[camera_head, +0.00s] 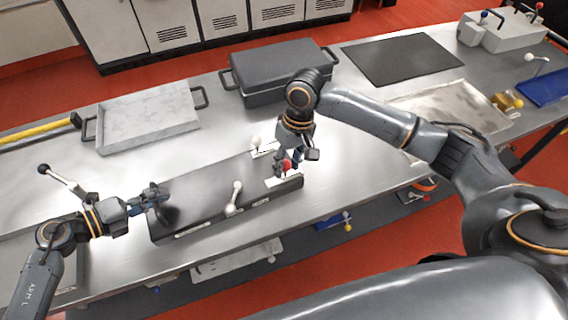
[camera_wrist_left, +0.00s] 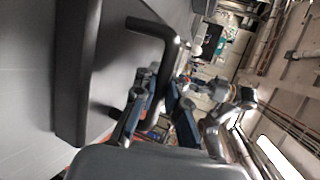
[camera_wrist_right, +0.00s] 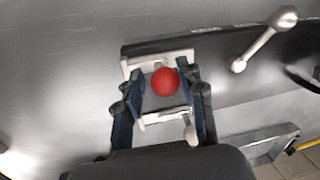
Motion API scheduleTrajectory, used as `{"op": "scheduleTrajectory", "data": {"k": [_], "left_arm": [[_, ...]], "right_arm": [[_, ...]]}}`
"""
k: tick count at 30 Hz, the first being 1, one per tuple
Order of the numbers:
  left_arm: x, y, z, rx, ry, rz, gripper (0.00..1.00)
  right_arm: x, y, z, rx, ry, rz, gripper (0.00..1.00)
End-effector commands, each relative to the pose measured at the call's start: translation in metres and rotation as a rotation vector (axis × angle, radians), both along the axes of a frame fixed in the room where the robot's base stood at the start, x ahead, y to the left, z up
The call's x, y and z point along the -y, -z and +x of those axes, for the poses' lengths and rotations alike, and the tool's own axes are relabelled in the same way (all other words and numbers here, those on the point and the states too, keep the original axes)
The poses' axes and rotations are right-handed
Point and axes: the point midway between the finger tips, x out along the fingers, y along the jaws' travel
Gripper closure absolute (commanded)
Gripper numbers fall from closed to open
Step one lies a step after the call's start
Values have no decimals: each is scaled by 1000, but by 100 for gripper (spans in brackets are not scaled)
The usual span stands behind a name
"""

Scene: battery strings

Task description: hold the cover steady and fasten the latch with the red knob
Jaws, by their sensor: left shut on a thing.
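The dark flat cover (camera_head: 205,190) lies on the steel table. My left gripper (camera_head: 155,194) is at its left end, shut on the dark bar handle (camera_wrist_left: 160,50), which shows between its fingers in the left wrist view (camera_wrist_left: 163,98). The latch's red knob (camera_head: 286,165) is at the cover's right end, partly hidden by my right gripper (camera_head: 289,162). In the right wrist view the red knob (camera_wrist_right: 165,81) sits between the spread fingers (camera_wrist_right: 164,88), with gaps on both sides. The latch's pale plate (camera_wrist_right: 158,60) lies beyond it.
A pale-knobbed lever (camera_head: 233,198) stands at the cover's front edge, and another pale knob (camera_head: 256,142) at its back edge. A grey tray (camera_head: 148,120) and a dark lidded box (camera_head: 275,75) stand behind. A dark mat (camera_head: 402,58) lies further right.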

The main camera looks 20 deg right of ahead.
Motion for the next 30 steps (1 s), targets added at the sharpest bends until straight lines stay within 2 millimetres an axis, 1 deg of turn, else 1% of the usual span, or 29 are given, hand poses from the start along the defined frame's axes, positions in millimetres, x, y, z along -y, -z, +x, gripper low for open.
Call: {"op": "scheduleTrajectory", "data": {"k": [1, 10, 14, 17, 24, 27, 30], "left_arm": [[-5, 8, -2, -11, -4, 14, 100], [-4, 8, -1, -10, -4, 13, 100], [-4, 7, -1, -10, -5, 13, 100], [-4, 7, -1, -10, -5, 13, 100], [-4, 7, -1, -10, -5, 12, 100], [-4, 7, -1, -10, -5, 12, 100], [-4, 7, -1, -10, -5, 12, 100]], "right_arm": [[1, 1, 0, 0, 2, -2, 48], [-1, -1, 0, 1, -2, 3, 48], [0, -11, 1, 3, -2, 6, 48], [3, -27, 1, 4, -3, 5, 48], [15, -78, 3, 5, -1, 4, 48], [18, -95, 3, 4, -1, 4, 48], [21, -108, 4, 3, -1, 4, 48]]}}
